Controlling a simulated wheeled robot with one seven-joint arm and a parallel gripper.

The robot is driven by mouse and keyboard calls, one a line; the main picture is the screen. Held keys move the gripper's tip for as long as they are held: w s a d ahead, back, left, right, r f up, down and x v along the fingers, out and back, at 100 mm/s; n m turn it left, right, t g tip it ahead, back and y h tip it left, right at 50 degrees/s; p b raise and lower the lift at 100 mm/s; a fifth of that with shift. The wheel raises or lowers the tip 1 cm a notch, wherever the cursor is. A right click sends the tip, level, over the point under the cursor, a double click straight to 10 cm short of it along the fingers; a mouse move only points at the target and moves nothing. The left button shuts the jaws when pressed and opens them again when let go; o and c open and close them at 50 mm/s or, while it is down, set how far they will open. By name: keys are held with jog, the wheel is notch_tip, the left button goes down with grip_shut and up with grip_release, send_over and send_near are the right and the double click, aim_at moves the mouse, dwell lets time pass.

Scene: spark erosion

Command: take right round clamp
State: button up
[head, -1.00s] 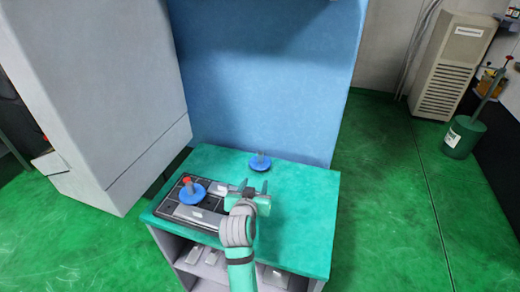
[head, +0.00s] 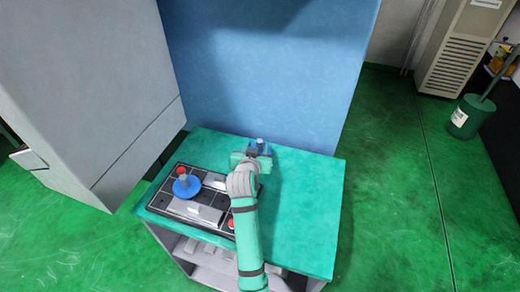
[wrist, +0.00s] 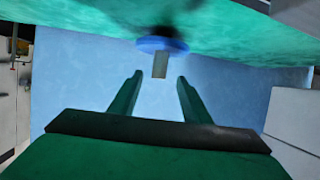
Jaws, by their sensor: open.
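The right round clamp (head: 260,142), a blue disc with a grey post, stands at the back of the green table top (head: 305,200). In the wrist view the clamp (wrist: 160,45) appears inverted, its post end between or just beyond the fingertips; I cannot tell the exact depth. My gripper (head: 259,150) is at this clamp in the head view and partly hides it. In the wrist view my gripper (wrist: 160,77) is open, with a finger on each side of the post and visible gaps.
A second blue round clamp (head: 186,186) stands on a dark gridded plate (head: 165,203) at the left, with red knobs and grey bars. A blue wall (head: 265,70) rises close behind the table. The table's right side is clear.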

aim_at(259, 143)
jog(key=x, duration=0.5)
jog(key=shift+d, duration=0.1)
jog(key=c, duration=1)
jog(key=shift+r, duration=0.15)
grip_shut()
